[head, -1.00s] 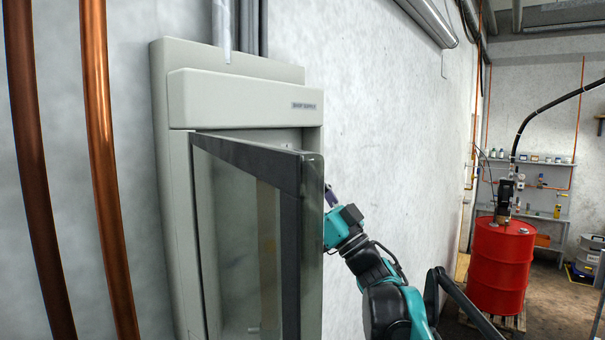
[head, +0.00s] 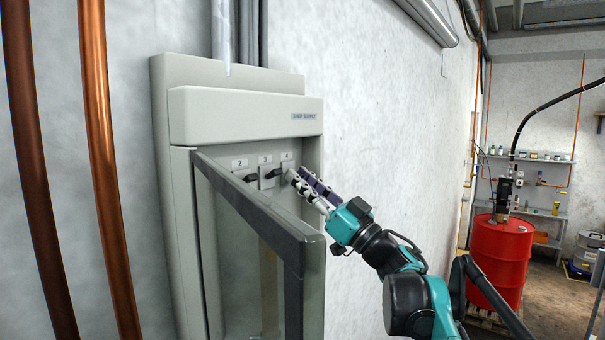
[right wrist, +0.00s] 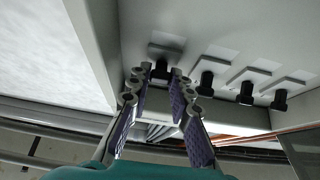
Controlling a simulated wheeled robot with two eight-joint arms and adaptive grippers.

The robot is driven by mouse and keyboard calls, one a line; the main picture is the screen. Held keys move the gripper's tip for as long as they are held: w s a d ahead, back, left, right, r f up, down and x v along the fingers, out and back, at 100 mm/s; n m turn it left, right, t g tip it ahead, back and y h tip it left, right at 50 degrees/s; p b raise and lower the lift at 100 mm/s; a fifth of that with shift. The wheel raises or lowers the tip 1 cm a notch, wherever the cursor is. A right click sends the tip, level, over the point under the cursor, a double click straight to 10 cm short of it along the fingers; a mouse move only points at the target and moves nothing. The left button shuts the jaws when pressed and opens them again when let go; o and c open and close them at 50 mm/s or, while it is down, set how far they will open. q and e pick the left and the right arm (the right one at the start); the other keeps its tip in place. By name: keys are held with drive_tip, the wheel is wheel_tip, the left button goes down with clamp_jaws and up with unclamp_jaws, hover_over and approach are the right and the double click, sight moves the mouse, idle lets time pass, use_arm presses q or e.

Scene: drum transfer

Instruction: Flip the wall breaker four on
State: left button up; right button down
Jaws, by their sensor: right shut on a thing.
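The grey wall breaker box (head: 245,115) has a dark-framed glass door (head: 262,215) standing open. Inside is a row of breakers with black levers, and labels 2 and 3 are legible. The breaker at the right end, breaker four (head: 287,157), is partly hidden by my right gripper (head: 297,178). In the right wrist view, its black lever (right wrist: 161,69) is at the left end of the row, between the fingertips. My right gripper (right wrist: 161,80) is shut on this lever. Whether the lever is up or down is hard to tell. My left gripper is out of view.
The open door's free corner (head: 314,245) stands out just left of and below my right arm. Copper pipes (head: 105,170) run at the left. A red drum (head: 500,258) stands at the right. The wall right of the box is bare.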

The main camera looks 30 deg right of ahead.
drive_tip(key=g+p, duration=0.1)
drive_tip(key=r+g+h+p, duration=0.1)
drive_tip(key=p, duration=0.1)
drive_tip(key=shift+s+d+r+g, duration=0.1)
drive_tip(key=shift+s+r+g, duration=0.05)
drive_tip(key=shift+r+g, duration=0.15)
drive_tip(key=shift+r+g+h+p, duration=0.15)
drive_tip(key=shift+g+h+p, duration=0.15)
drive_tip(key=shift+g+p, duration=0.35)
drive_tip(key=shift+r+g+h, duration=0.2)
drive_tip(key=shift+g+h, duration=0.15)
drive_tip(key=shift+g, duration=0.55)
drive_tip(key=shift+r+g+h, duration=0.2)
drive_tip(key=shift+g+h, duration=0.15)
drive_tip(key=shift+g, duration=0.5)
drive_tip(key=shift+w, duration=0.2)
drive_tip(key=c, duration=1.4)
unclamp_jaws()
drive_tip(key=shift+o, duration=0.2)
drive_tip(key=v, duration=1.1)
drive_tip(key=shift+s+r, duration=0.25)
drive_tip(key=shift+s, duration=0.1)
drive_tip(key=shift+d, duration=0.1)
